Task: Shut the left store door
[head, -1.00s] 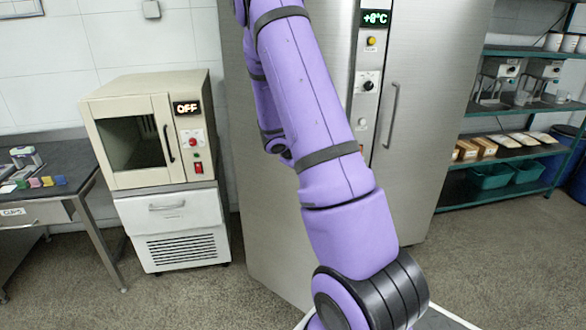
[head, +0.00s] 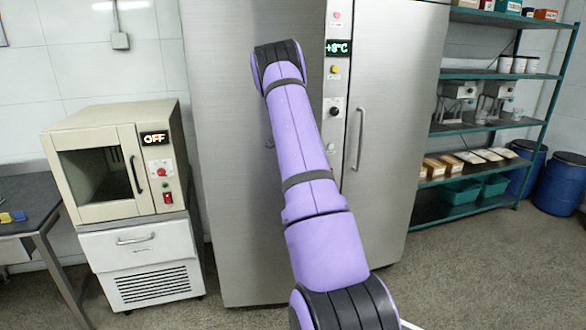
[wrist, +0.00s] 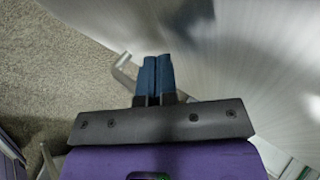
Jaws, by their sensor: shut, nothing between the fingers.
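The store is a tall steel cabinet with two doors and a control strip (head: 336,90) between them. The left store door (head: 225,180) is wide and plain in the head view; my arm covers its right part. Its lower edge runs nearly level, and I cannot tell whether it is fully shut. My gripper (wrist: 157,62) shows in the wrist view, its blue fingers together and empty, close to a steel surface (wrist: 250,70). A grey handle bar (wrist: 124,72) is just left of the fingertips; contact is unclear. The head view hides my gripper behind the arm.
The right store door (head: 385,150) looks shut, with an upright handle (head: 359,140). A beige oven (head: 105,165) on a white cabinet (head: 140,262) stands left. A green shelf rack (head: 475,128) and blue drums (head: 562,185) stand right. Floor (head: 480,285) is free at front right.

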